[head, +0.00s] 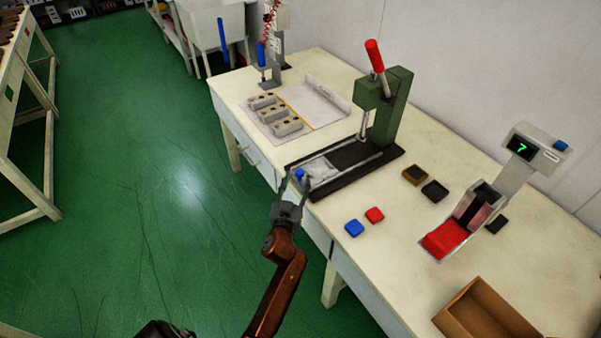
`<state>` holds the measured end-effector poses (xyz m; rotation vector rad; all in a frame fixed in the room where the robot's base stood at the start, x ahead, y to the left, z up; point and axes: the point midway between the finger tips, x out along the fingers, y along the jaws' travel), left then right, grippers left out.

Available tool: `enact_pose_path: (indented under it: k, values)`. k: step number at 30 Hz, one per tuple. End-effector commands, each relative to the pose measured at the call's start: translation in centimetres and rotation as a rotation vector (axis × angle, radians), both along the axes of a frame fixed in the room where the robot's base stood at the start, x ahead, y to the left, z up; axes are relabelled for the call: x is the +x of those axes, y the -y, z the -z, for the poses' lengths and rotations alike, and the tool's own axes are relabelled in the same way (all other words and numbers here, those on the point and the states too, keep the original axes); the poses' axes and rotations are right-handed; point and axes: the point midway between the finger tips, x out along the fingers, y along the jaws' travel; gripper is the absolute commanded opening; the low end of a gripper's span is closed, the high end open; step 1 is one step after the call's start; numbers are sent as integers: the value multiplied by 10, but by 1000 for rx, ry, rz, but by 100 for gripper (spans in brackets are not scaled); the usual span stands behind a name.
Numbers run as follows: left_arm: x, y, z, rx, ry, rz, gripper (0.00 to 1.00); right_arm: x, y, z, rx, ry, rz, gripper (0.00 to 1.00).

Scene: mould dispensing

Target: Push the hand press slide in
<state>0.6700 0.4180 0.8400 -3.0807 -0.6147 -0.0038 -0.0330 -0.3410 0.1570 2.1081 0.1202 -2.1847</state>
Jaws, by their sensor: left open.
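The green hand press (392,105) with a red-tipped lever stands on a black base on the table. Its slide (322,170), a light grey plate, lies at the front left end of the base, out from under the press head, between two rails. A small blue knob (299,174) is at the slide's outer end. My left gripper (292,185) is at the table's front edge with its fingers open around or just beside the blue knob; I cannot tell whether they touch it. My right gripper is not in view.
Grey mould blocks (275,115) lie on a white sheet behind left. A device with a display (530,148), a red tray (445,238) and a cardboard box (487,315) are at right.

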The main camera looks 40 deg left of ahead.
Motion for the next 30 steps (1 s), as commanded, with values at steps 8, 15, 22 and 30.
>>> enact_pose_path:
  k: [8,15,22,30]
  values:
    - [38,-15,2,0,-2,2,41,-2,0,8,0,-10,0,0]
    - [47,-19,1,-1,-3,1,41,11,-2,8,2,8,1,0]
    - [47,-19,1,-1,-2,1,38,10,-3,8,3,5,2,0]
    - [46,-19,1,-1,-2,1,19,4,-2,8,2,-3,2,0]
